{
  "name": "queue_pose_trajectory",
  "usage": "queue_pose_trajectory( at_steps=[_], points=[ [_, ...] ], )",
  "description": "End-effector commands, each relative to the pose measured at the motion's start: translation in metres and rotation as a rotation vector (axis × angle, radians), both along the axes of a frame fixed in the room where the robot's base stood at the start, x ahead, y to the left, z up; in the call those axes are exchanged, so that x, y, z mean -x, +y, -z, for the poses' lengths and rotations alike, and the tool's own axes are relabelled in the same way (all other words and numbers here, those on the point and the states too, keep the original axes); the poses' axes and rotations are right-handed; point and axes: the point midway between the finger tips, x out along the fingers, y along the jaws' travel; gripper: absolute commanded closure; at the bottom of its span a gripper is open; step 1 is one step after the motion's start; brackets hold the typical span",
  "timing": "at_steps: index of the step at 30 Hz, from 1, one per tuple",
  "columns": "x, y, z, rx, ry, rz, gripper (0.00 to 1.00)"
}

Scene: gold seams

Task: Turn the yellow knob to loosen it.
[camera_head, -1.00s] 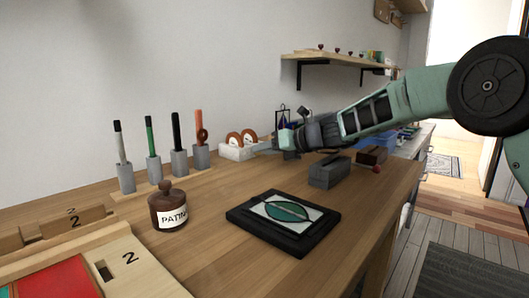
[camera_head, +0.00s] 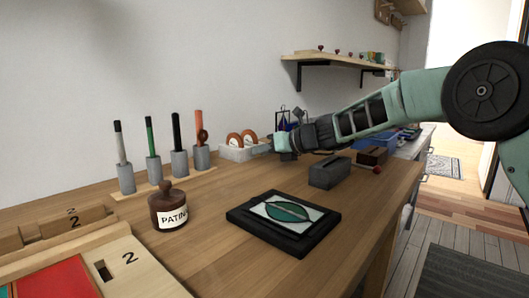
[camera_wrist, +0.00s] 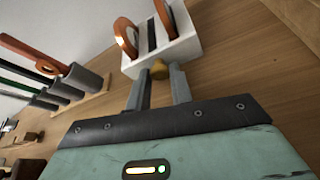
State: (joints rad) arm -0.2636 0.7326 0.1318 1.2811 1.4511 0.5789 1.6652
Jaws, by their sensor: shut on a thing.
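The yellow knob (camera_wrist: 159,70) sits on the near face of a white block (camera_wrist: 188,51), in the wrist view. My gripper (camera_wrist: 161,74) has its two grey fingertips on either side of the knob and is shut on it. The fingers partly cover the knob's sides. In the head view the white block (camera_head: 232,154) stands against the wall, with my gripper (camera_head: 268,148) at its right side. The knob cannot be made out in the head view.
Orange rings (camera_wrist: 124,36) stand in the white block. A rack of handled tools in grey holders (camera_head: 179,162) is to its left. A brown PATINA jar (camera_head: 168,203), a black tray (camera_head: 250,228) and a grey block (camera_head: 329,174) stand nearer on the table.

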Motion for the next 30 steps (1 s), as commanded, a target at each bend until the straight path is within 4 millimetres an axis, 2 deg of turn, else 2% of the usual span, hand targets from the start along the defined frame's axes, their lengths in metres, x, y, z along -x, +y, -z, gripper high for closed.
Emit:
queue_pose_trajectory(
  at_steps=[21, 30],
  points=[
    [0.0046, 0.0035, 0.0037, 0.338, -0.436, -0.001, 1.0],
    [0.0054, 0.0042, 0.0024, 0.435, -0.559, 0.0, 1.0]
  ],
)
